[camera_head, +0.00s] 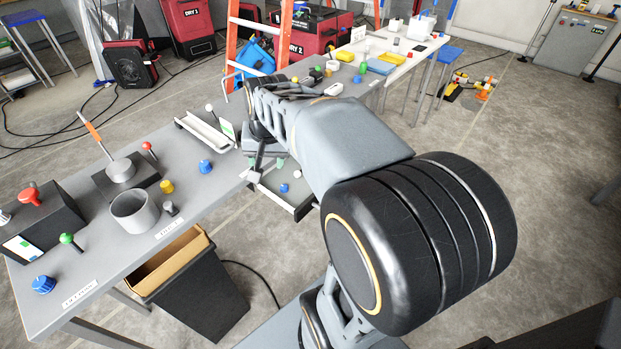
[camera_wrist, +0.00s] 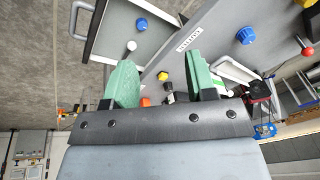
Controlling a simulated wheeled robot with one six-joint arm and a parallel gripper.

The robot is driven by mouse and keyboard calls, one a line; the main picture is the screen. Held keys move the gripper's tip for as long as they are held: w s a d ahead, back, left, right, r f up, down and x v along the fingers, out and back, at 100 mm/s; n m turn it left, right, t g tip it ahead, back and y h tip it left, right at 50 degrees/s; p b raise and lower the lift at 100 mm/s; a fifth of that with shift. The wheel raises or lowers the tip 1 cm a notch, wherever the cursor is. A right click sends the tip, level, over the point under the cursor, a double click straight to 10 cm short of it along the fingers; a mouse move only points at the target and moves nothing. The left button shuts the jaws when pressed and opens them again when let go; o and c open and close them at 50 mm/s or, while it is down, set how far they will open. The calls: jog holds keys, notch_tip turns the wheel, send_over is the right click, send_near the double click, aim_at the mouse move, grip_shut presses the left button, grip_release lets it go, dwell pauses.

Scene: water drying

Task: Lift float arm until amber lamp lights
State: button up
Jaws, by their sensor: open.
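My gripper (camera_head: 266,163) is over the bench edge, partly hidden by my arm. In the wrist view its two green fingertips (camera_wrist: 163,82) are apart, with nothing held between them. I cannot tell for sure which part is the float arm. A white ball (camera_head: 210,108) on a stem stands by a long white tray (camera_head: 204,130), left of my gripper. Another white ball (camera_head: 297,174) is at an open drawer-like tray (camera_head: 304,207) below my gripper; a white ball also shows in the wrist view (camera_wrist: 131,45). A yellow cap (camera_head: 167,186) stands on the bench; I cannot tell if it is the amber lamp.
A grey cup (camera_head: 133,210), an orange-handled tool (camera_head: 93,130), blue knobs (camera_head: 205,166) and a red-topped lever (camera_head: 148,147) stand on the left bench (camera_head: 110,268). A black bin (camera_head: 205,298) is below. An orange ladder (camera_head: 233,45) stands behind. The floor to the right is open.

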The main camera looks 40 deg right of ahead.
jog(key=w+d+f+m+b, duration=0.3)
jog(key=d+f+m, duration=0.1)
jog(key=d, duration=0.4)
jog(key=w+d+f+m+b, duration=0.3)
jog(key=d+f+m, duration=0.15)
jog(key=d, duration=0.45)
jog(key=shift+m+g, duration=0.25)
jog(key=shift+g, duration=0.05)
jog(key=w+f, duration=0.1)
jog(key=f, duration=0.3)
jog(key=w+f+b, duration=0.1)
jog(key=f, duration=0.3)
jog(key=w+f+b, duration=0.1)
jog(key=f, duration=0.3)
jog(key=shift+a+f, duration=0.25)
jog(key=shift+a, duration=0.05)
jog(key=shift+c, duration=0.4)
